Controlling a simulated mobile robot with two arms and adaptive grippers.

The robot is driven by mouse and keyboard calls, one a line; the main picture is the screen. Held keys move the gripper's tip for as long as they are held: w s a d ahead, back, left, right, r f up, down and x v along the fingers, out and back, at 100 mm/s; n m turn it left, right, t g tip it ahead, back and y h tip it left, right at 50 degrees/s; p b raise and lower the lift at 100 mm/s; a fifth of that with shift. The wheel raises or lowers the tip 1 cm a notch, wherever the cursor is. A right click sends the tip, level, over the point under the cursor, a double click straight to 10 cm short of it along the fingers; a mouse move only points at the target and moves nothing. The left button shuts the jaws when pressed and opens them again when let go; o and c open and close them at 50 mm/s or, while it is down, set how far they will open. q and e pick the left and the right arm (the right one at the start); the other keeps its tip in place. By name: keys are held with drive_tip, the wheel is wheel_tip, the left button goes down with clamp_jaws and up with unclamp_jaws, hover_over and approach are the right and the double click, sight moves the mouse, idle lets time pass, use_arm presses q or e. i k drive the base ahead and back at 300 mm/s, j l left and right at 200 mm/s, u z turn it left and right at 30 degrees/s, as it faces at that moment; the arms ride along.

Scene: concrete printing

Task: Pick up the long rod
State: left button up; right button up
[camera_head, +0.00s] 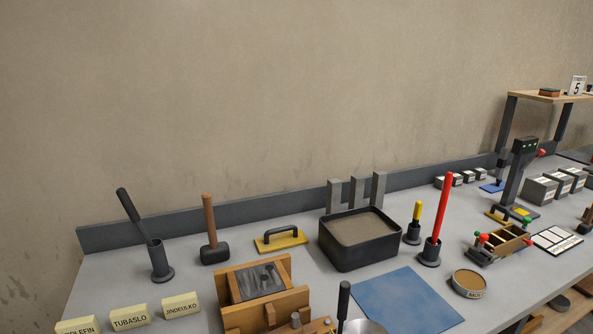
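A long red rod (443,206) stands nearly upright in a dark round holder (430,254) on the grey worktable, right of the middle. A shorter rod with a yellow top (418,210) stands in its own dark holder (412,234) just left of it. A dark rod or handle (128,205) leans out of another dark holder (161,262) at the left. Neither of my grippers shows in the head view.
A dark tub of grey material (369,256) stands left of the rods. A blue mat (402,303) lies bare in front. A mallet (212,247), a yellow float (281,241) and a wooden mould (226,287) stand further left. A small wooden mould (505,240) stands right.

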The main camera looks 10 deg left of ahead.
sight(121, 194)
drive_tip(key=u, duration=1.4)
